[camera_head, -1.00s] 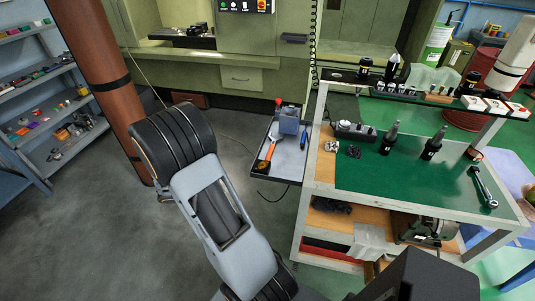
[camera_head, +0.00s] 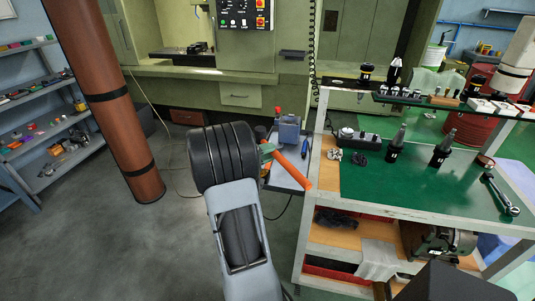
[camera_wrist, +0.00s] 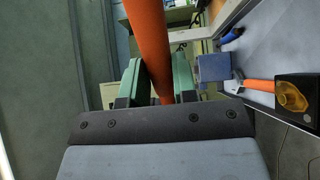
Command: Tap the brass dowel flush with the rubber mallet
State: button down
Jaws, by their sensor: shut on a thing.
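My gripper (camera_wrist: 159,85) is shut on a thick orange handle (camera_wrist: 146,30), with a green finger on each side of it. In the head view, the same handle (camera_head: 295,172) slants down to the right from the gripper (camera_head: 268,152), over the side tray's edge. The head of this held tool is out of sight, so I cannot confirm from its head that it is the rubber mallet. I cannot make out the brass dowel.
The side tray (camera_wrist: 262,55) also holds a blue-grey block (camera_wrist: 213,67) and a blue-handled tool (camera_head: 305,148). The cart's green top (camera_head: 400,195) bears tool holders (camera_head: 394,148) and a wrench (camera_head: 500,194). A vise-like device (camera_head: 440,241) sits lower. A brown pillar (camera_head: 110,110) stands left; grey floor is open.

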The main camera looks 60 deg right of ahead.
jog(key=shift+f+b, duration=0.7)
jog(key=shift+f, duration=1.65)
jog(key=shift+a+f+b, duration=0.1)
jog(key=shift+b, duration=0.45)
notch_tip(320, 180, down, 7)
jog(key=b, duration=0.7)
notch_tip(320, 180, up, 7)
jog(key=p, duration=0.2)
jog(key=shift+p, duration=0.35)
jog(key=shift+b, duration=0.5)
